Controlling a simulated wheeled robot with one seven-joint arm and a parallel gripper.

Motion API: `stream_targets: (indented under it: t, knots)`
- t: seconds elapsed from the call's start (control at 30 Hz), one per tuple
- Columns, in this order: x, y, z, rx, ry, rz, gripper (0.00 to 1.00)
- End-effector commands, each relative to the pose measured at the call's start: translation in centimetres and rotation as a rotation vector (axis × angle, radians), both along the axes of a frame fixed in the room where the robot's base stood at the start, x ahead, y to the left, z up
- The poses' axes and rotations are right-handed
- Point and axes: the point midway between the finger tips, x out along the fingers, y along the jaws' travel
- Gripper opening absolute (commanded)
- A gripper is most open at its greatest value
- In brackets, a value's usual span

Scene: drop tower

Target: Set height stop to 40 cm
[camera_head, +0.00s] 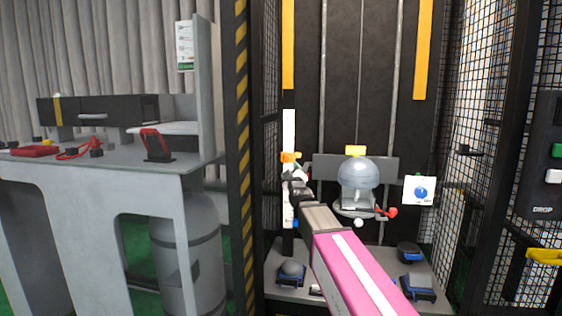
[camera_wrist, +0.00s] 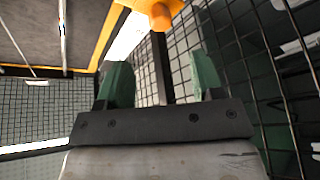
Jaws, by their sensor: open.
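The height stop is an orange slider (camera_head: 290,157) on a white vertical scale (camera_head: 288,200) at the left side of the tower. Its scale marks are too small to read. My gripper (camera_head: 298,174) is just below and in front of the stop in the head view. In the wrist view the orange knob of the stop (camera_wrist: 160,14) is at the top, beyond the fingertips. My gripper (camera_wrist: 160,75) is open there, with its two green fingers apart and nothing held between them. My arm hides part of the scale's lower right side.
A grey dome-headed device (camera_head: 358,178) stands right of my gripper, with a red-ended lever (camera_head: 388,212). A blue dial (camera_head: 420,191) is further right. Mesh walls (camera_head: 480,150) flank the tower, and a striped post (camera_head: 240,150) stands at left. A bench (camera_head: 100,165) stands outside.

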Motion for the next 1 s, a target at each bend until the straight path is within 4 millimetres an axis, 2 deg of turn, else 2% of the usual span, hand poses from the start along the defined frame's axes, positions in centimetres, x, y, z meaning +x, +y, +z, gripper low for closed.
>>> stream_targets:
  t: [0.6, 0.73, 1.0]
  knots:
    - [9.0, 1.5, 2.4, 0.001, 0.005, 0.0, 0.61]
    - [9.8, 1.6, 2.6, 0.001, 0.005, 0.0, 0.61]
    - [9.8, 1.6, 2.7, 0.001, 0.005, 0.0, 0.61]
